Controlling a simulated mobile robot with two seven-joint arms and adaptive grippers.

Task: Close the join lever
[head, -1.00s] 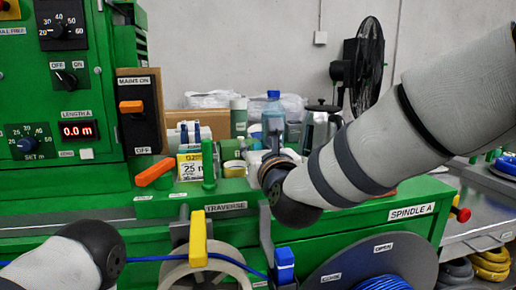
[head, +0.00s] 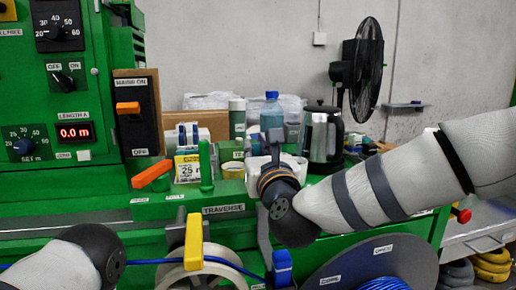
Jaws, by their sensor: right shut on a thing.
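No label reading "join" is legible, so I cannot tell which lever is the join lever. An orange lever (head: 151,173) slants up to the right on the green machine. A yellow lever (head: 193,241) stands upright in front of a pale reel. A green upright handle (head: 205,167) stands between them and the right arm. My right gripper (head: 272,148) points away beyond its wrist, over the machine top behind the traverse label. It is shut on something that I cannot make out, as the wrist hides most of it. Of my left arm only a rounded joint shows; its gripper is out of view.
A blue-capped bottle (head: 271,112) and a kettle (head: 323,140) stand behind the right gripper. A blue clamp (head: 282,268) and a dark cable reel (head: 345,262) are below. A mains switch (head: 138,112) is at left. A fan (head: 362,70) stands at the back.

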